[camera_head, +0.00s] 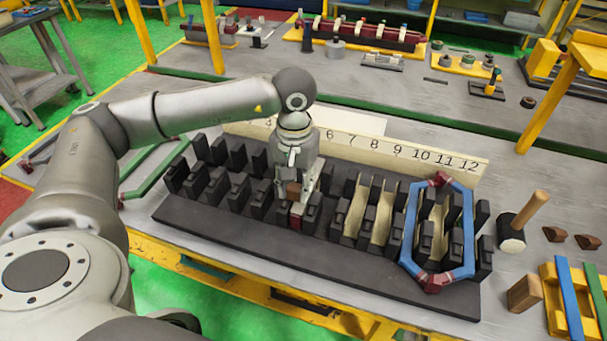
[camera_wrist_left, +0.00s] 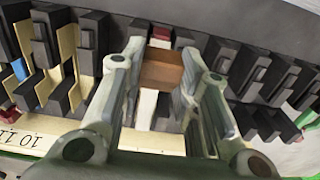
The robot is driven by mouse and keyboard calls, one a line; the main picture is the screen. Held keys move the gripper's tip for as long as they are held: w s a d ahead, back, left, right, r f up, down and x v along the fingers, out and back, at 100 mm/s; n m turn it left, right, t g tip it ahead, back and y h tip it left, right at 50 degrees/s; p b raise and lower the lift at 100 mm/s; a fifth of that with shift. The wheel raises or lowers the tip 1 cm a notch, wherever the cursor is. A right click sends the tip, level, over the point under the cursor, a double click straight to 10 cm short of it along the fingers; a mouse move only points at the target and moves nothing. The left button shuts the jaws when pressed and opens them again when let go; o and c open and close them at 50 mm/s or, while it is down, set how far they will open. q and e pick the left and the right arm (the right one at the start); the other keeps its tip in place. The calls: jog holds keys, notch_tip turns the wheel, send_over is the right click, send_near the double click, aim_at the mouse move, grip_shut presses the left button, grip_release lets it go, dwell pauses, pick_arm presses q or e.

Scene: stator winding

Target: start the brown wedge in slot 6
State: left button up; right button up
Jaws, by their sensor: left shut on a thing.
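My left gripper (camera_head: 298,190) points down over the middle of the dark slotted stator block (camera_head: 240,236). It is shut on a brown wedge (camera_wrist_left: 162,70), which also shows small in the head view (camera_head: 293,188). The wedge is between the fingers, in line with one slot and above a pale strip (camera_wrist_left: 147,108). A dark red piece (camera_head: 296,212) sits in that slot, nearer the block's front edge. The number strip (camera_head: 400,152) shows 6 to 12, with some lower numbers hidden behind my arm. I cannot tell whether the wedge touches the slot. My right gripper is not in view.
A blue and red hexagonal coil (camera_head: 466,235) lies over the block's right end. Right of it are a mallet (camera_head: 512,240), two brown wedges (camera_head: 555,234), a wooden block (camera_head: 525,293) and a yellow rack (camera_head: 554,300). Dark teeth stand close on both sides of the gripper.

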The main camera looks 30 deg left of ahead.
aim_at(293, 197)
pick_arm(q)
jog(key=shift+s, duration=0.2)
jog(key=shift+s+f+b, duration=0.3)
jog(key=shift+s+f, duration=0.15)
jog(key=shift+w+f, duration=0.15)
jog(key=shift+f, duration=0.2)
jog(key=shift+w+f, duration=0.1)
jog(key=shift+f, duration=0.2)
jog(key=shift+f+b, duration=0.45)
jog(key=shift+b, duration=0.05)
jog(key=shift+f, duration=0.5)
jog(key=shift+f+b, duration=0.6)
jog(key=shift+b, duration=0.15)
jog(key=shift+f+b, duration=0.35)
jog(key=shift+b, duration=0.05)
jog(key=shift+f, duration=0.15)
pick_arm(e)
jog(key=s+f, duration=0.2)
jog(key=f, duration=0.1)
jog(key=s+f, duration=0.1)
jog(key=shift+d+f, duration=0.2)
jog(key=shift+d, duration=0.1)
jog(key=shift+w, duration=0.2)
pick_arm(q)
jog(key=shift+f+b, duration=0.1)
jog(key=shift+b, duration=0.3)
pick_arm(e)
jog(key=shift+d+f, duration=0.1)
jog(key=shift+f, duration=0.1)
